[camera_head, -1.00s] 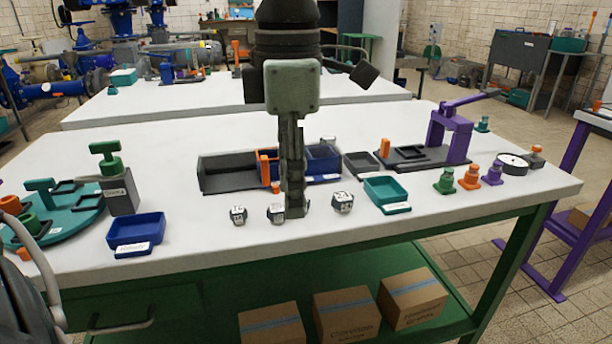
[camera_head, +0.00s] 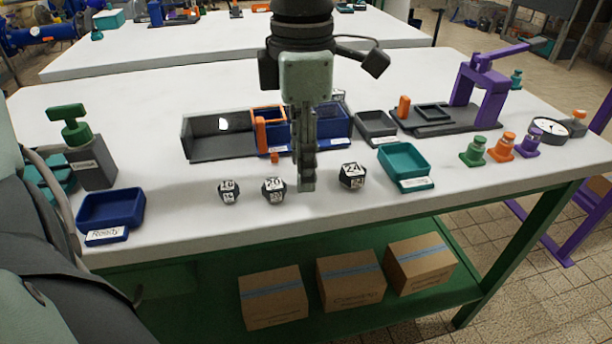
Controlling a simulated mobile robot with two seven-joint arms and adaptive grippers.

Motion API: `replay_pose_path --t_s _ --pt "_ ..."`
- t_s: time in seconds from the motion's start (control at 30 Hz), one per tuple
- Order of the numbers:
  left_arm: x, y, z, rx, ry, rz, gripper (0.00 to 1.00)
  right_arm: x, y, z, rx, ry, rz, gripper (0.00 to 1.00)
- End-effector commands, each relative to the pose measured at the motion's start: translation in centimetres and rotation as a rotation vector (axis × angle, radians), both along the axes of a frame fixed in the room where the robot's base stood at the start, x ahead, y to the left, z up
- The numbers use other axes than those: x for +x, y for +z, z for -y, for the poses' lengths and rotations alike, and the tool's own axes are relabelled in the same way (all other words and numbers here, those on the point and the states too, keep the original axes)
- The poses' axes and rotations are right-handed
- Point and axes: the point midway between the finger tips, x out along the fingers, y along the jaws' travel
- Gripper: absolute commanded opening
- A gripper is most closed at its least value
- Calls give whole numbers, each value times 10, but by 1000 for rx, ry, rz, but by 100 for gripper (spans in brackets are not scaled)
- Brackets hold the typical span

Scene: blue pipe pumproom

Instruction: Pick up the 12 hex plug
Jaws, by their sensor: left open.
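Three dark faceted hex plugs with white number labels stand in a row near the table's front edge. The left plug (camera_head: 229,192) seems to read 18, the middle plug (camera_head: 274,190) 20 and the right plug (camera_head: 351,176) 24. I cannot make out a 12 on any of them. My left gripper (camera_head: 306,184) comes down from the top, open and empty, seen edge-on. Its fingertips point down between the middle and right plugs; their exact height above the table is unclear. My right gripper is not in view.
Behind the plugs stands a dark tray (camera_head: 218,153) with orange and blue bins. A blue tray (camera_head: 110,212) lies left and a teal tray (camera_head: 404,158) right. A purple press (camera_head: 480,95) stands at the right. Free white tabletop lies around the plugs.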

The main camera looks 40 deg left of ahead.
Motion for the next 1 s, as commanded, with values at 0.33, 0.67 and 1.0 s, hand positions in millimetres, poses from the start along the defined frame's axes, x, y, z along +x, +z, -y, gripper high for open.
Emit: replay_pose_path --t_s 0.33,0.67,1.0 --pt "0 -14 0 0 2 1 41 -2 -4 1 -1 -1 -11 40" --pt "0 -13 0 0 2 1 4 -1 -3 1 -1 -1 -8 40" --pt "0 -13 0 0 2 1 0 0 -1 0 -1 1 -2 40"
